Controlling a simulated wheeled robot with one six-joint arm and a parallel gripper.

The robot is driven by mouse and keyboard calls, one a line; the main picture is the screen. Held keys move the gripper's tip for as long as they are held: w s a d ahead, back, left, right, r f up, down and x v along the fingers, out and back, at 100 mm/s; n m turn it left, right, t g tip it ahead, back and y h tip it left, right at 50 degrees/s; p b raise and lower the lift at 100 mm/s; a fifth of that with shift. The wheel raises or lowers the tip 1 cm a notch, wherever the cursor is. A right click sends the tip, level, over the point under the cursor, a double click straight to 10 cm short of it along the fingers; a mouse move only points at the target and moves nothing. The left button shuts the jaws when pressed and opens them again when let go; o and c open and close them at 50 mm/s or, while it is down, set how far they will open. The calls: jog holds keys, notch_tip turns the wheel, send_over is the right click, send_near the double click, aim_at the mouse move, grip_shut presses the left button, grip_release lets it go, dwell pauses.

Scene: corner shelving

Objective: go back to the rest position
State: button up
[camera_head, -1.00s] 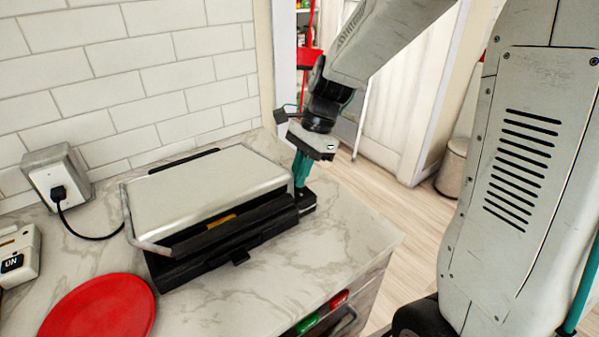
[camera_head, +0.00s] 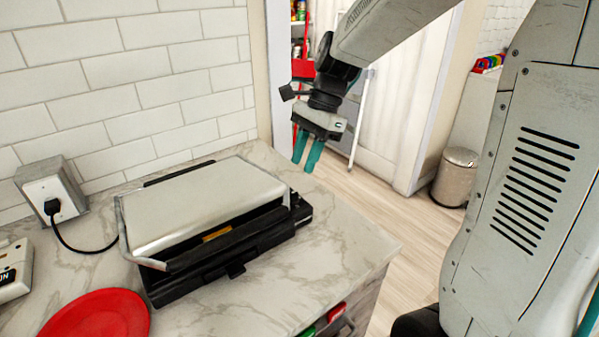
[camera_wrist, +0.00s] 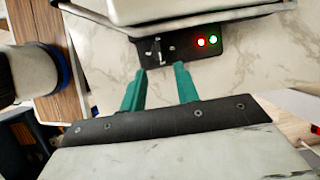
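My gripper (camera_head: 308,158) hangs in the air above the counter's far right corner, to the right of the sandwich press, apart from it. Its two teal fingers (camera_wrist: 160,84) stand apart in the wrist view with nothing between them, so it is open and empty. The silver and black press (camera_head: 205,205) sits on the marble counter with its lid lowered but not flush; a brown-yellow item (camera_head: 217,233) shows in the gap. In the wrist view, the press's side panel (camera_wrist: 185,48) has a red and a green light and lies just ahead of the fingertips.
A red plate (camera_head: 98,318) lies on the marble counter (camera_head: 335,240) at front left. A wall outlet (camera_head: 50,190) holds the press's plug. Red and green items (camera_head: 335,312) show at the counter's front edge. A metal bin (camera_head: 456,178) stands on the open wooden floor at right.

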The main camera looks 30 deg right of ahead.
jog(key=shift+d+r, duration=0.2)
jog(key=shift+r, duration=0.25)
jog(key=s+r+n+t+h, duration=0.2)
jog(key=s+n+h, duration=0.2)
jog(key=s+n, duration=1.1)
jog(key=s, duration=0.8)
jog(key=shift+n+h, duration=0.3)
jog(key=shift+n, duration=0.1)
